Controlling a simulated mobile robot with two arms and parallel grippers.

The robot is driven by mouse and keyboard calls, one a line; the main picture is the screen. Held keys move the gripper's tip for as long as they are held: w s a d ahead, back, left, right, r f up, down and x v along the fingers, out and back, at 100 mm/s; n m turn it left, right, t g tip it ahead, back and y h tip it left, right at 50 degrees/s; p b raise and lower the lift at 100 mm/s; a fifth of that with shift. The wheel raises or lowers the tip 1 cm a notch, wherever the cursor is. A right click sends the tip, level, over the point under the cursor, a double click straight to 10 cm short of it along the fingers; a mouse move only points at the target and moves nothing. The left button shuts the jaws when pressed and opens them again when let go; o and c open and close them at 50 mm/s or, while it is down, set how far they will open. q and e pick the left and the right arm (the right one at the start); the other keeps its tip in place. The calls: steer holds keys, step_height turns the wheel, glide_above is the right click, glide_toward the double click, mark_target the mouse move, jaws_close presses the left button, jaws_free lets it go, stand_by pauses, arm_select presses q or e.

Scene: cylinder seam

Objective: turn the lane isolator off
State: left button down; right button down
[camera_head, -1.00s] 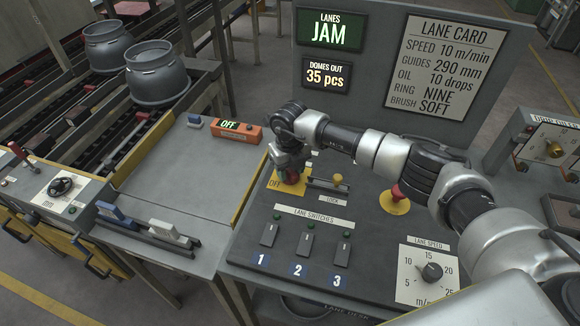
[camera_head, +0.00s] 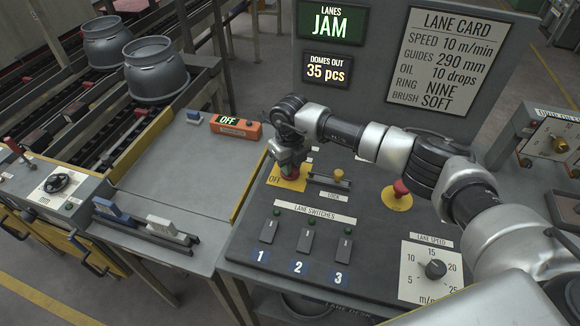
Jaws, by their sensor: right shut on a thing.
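The lane isolator shows as a red handle (camera_head: 292,172) on a yellow plate (camera_head: 290,185) marked OFF, at the back left of the dark lane desk. My right gripper (camera_head: 291,166) reaches in from the right, points down over the plate and is shut on the red handle. The fingers hide most of the handle, so I cannot tell which way it is turned. A lock slide with a yellow knob (camera_head: 338,174) sits just right of the plate. My left gripper is not in view.
A red button (camera_head: 400,188) on a yellow disc lies under my right forearm. Lane switches (camera_head: 305,240) and a speed dial (camera_head: 436,269) are at the front. An orange box (camera_head: 236,127) reading OFF stands on the grey side table. The display (camera_head: 331,23) reads JAM.

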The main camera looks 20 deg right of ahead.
steer(key=n+b, duration=0.9)
steer(key=shift+f, duration=0.15)
steer(key=n+b, duration=0.2)
steer(key=n, duration=0.1)
steer(key=shift+n+b, duration=0.3)
steer(key=shift+r+n+b, duration=0.25)
steer(key=shift+n+b, duration=0.8)
steer(key=shift+n, duration=0.75)
steer(key=c, duration=1)
jaws_free()
steer(key=shift+c, duration=0.2)
step_height(320, 180, up, 11)
steer(key=b, duration=0.1)
steer(key=shift+f, duration=0.15)
